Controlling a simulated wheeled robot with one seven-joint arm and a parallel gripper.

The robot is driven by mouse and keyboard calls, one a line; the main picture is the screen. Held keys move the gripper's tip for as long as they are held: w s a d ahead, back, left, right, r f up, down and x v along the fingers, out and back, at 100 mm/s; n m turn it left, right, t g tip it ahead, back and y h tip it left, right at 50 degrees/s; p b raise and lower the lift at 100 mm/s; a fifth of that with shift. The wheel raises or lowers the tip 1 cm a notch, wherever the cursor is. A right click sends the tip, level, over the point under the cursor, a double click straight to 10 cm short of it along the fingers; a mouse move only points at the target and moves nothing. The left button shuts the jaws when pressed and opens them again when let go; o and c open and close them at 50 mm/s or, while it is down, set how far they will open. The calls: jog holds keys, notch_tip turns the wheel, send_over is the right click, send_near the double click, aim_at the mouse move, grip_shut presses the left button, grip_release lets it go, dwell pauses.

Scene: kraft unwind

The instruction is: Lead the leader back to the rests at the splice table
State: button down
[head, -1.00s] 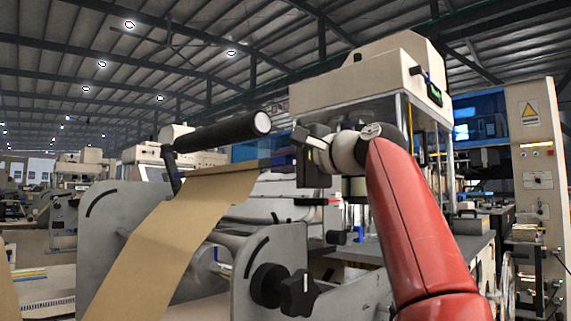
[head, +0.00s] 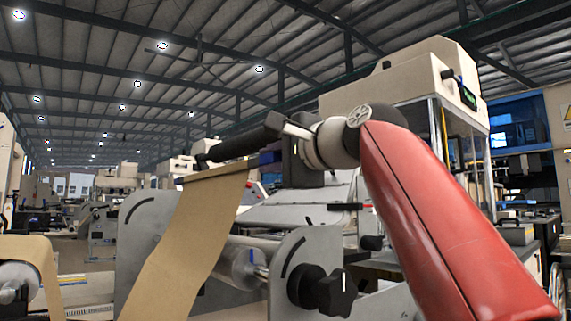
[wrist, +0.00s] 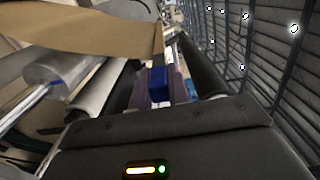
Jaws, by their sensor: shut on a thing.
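The leader is a tan kraft paper web (head: 190,235) that rises from the lower left to a stiff, dark-edged end strip (head: 215,174). The same paper (wrist: 90,35) crosses the upper left of the wrist view. My gripper (head: 268,158) is at the right end of that strip, and its fingers (wrist: 160,88) are closed on a blue piece at the strip's end. The leader hangs from my gripper, sloping down to the left. My gripper's body hides part of the strip's end in the head view. I cannot clearly tell the rests or the splice table apart from the machine.
A black roller (head: 235,146) lies just behind the strip. Grey side plates (head: 290,262) with a black star knob (head: 336,294) stand below my arm. A beige machine head (head: 400,75) is at the right. Another paper roll (head: 20,275) sits at the lower left.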

jog(key=s+a+p, duration=0.2)
jog(key=s+a, duration=0.6)
jog(key=a, duration=0.3)
jog(key=shift+a, duration=0.15)
jog(key=shift+s+f, duration=0.1)
dwell(0.3)
jog(key=shift+s+a+f+b, duration=0.1)
jog(key=shift+a+f+b, duration=0.05)
jog(key=shift+f+b, duration=0.6)
jog(key=shift+s+a+f+b, duration=0.15)
jog(key=shift+f+b, duration=0.35)
jog(key=shift+f, duration=0.4)
jog(key=shift+s+a+f+b, duration=0.1)
jog(key=shift+a+f+b, duration=0.05)
jog(key=shift+f+b, duration=0.6)
notch_tip(320, 180, down, 38)
jog(key=b, duration=0.9)
jog(key=shift+b, duration=0.35)
jog(key=shift+f, duration=0.1)
